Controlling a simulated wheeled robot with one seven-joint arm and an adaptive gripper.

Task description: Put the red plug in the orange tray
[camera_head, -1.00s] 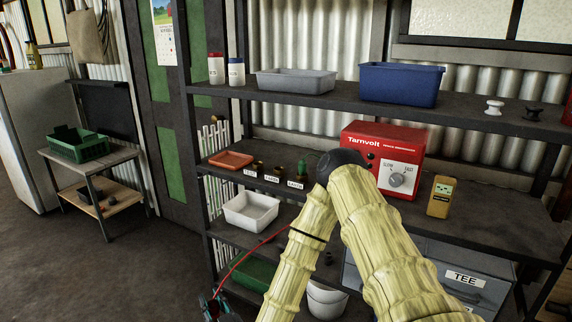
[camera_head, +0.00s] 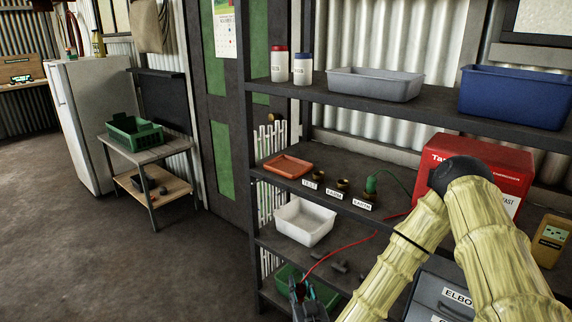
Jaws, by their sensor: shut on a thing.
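The orange tray (camera_head: 288,166) sits at the left end of the middle shelf and looks empty. My gripper (camera_head: 299,289) is at the bottom of the head view, lower than the tray and in front of the shelves. A red cable (camera_head: 340,254) runs from its fingers up to the right, toward the red machine (camera_head: 500,172), and passes behind my arm. My gripper is shut on the red plug at the end of this cable; the plug itself is small and mostly hidden by the fingers.
Right of the tray stand labelled sockets (camera_head: 343,184); one holds a green plug (camera_head: 371,183) with a green cable. A white bin (camera_head: 304,223) is on the shelf below the tray. A green crate (camera_head: 134,133) stands on a side table. Floor at left is clear.

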